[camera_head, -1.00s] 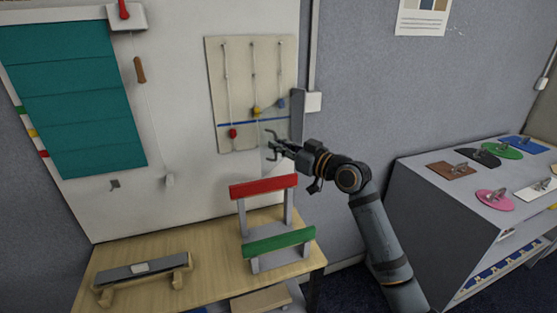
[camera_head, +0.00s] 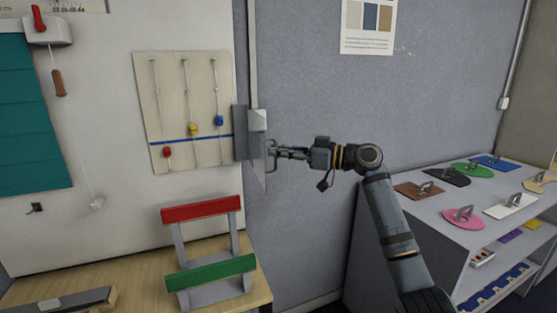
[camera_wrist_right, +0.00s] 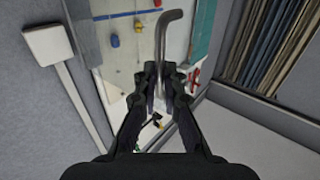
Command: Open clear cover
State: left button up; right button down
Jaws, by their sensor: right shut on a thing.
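The clear cover (camera_head: 258,171) is a thin see-through panel, seen nearly edge-on at the right edge of the white wall panel. It stands out from the wall, beside a grey plate (camera_head: 240,132). My right gripper (camera_head: 275,154) is at the cover's right side, shut on its grey curved handle. In the right wrist view the handle (camera_wrist_right: 166,38) rises between the fingers of my right gripper (camera_wrist_right: 163,72). The lower part of the handle is hidden by the fingers. My left gripper is not in view.
A slider board (camera_head: 185,80) with red, yellow and blue knobs hangs left of the cover. A white wall box (camera_head: 257,121) is close behind it. Red (camera_head: 201,210) and green (camera_head: 211,273) bars stand on the table below. A shelf unit (camera_head: 420,237) is at right.

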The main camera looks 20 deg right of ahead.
jog(key=shift+w+d+r, duration=0.25)
jog(key=shift+d, duration=0.4)
jog(key=c, duration=1.9)
grip_release()
jog(key=shift+o, duration=1.3)
jog(key=shift+w+a+f, duration=0.15)
jog(key=shift+w+a, duration=0.1)
jog(key=shift+o, duration=1)
jog(key=shift+w+a+f, duration=0.2)
jog(key=shift+w+a, duration=0.05)
jog(key=shift+w, duration=0.1)
jog(key=v, duration=1.2)
jog(key=shift+s+d, duration=0.15)
jog(key=shift+s, duration=0.1)
